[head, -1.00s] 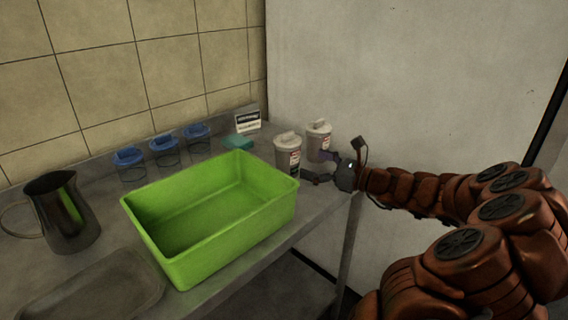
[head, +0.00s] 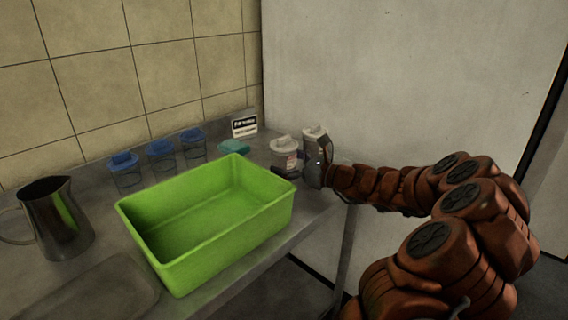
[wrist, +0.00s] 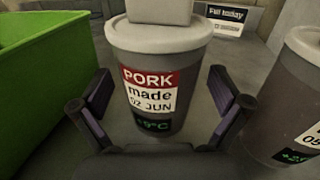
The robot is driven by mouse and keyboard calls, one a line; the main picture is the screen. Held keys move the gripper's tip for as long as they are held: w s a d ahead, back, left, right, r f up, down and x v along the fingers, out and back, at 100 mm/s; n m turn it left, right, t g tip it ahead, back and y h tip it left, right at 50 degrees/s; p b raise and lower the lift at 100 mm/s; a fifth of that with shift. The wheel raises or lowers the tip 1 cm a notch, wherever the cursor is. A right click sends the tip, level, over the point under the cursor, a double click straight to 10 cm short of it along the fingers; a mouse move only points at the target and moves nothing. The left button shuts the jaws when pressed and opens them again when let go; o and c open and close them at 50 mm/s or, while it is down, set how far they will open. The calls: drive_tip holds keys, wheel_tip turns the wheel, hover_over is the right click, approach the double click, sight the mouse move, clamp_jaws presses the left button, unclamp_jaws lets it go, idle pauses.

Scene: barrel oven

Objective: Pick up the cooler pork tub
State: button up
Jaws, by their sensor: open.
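A grey tub with a pale lid (wrist: 160,65) fills the middle of the wrist view. Its label reads PORK, made 02 JUN, with a green display of about +9°C. In the head view it is the left tub (head: 284,156). A second similar tub (wrist: 298,95) is cut off at the right edge; its display seems to start with +2, the rest hidden. In the head view it stands behind my gripper (head: 303,173), at the right (head: 313,137). My gripper (wrist: 160,98) is open and empty, its fingers at either side of the near face of the PORK tub. Contact cannot be told.
A green bin (head: 150,232) stands left of the tubs. Several blue-lidded containers (head: 162,155), a teal item (head: 233,147) and a small sign (head: 244,126) are behind it. A metal pitcher (head: 62,225) is at left. A pale wall panel (head: 400,80) rises behind the tubs.

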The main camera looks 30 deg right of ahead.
drive_tip(key=c, duration=1.7)
drive_tip(key=shift+r, duration=0.15)
